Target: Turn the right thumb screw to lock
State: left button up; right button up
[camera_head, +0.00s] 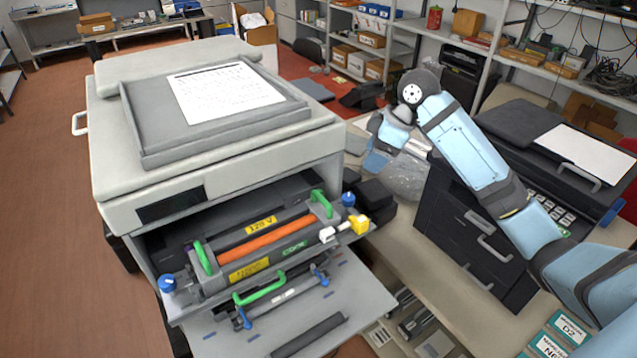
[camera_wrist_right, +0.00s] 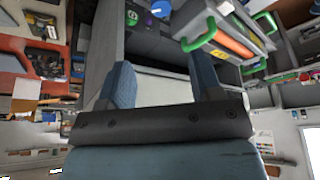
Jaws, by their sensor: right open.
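The open printer unit holds a cartridge assembly (camera_head: 265,239) with an orange bar and green handles. The right thumb screw (camera_head: 348,199) is a blue knob at the assembly's right end. The left thumb screw (camera_head: 168,284) is a similar blue knob at its left end. My right gripper (camera_head: 376,145) is above and behind the right screw, apart from it. In the right wrist view its fingers (camera_wrist_right: 162,85) are spread with nothing held between them. A blue knob (camera_wrist_right: 161,8) shows beyond them at the top; which screw it is, I cannot tell. My left gripper is out of view.
A yellow part (camera_head: 360,225) and a white lever (camera_head: 328,234) sit just below the right screw. The printer's scanner top (camera_head: 215,105) rises above the opening. A lowered front panel (camera_head: 365,298) extends forward. A black printer (camera_head: 470,230) stands on the table at right.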

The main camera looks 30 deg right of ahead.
aim_at(348, 197)
jog(key=p+x, duration=0.1)
jog(key=x, duration=0.5)
jog(key=p+x, duration=0.1)
jog(key=x, duration=0.5)
jog(key=shift+s+f, duration=0.15)
jog(key=shift+s, duration=0.1)
jog(key=shift+w+a+f, duration=0.1)
jog(key=shift+w+f, duration=0.1)
jog(key=shift+f, duration=0.35)
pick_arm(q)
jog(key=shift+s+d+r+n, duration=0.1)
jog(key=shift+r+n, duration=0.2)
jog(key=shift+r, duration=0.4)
pick_arm(e)
jog(key=shift+c, duration=1.3)
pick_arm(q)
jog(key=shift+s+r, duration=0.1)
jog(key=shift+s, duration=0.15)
pick_arm(e)
jog(key=c, duration=0.7)
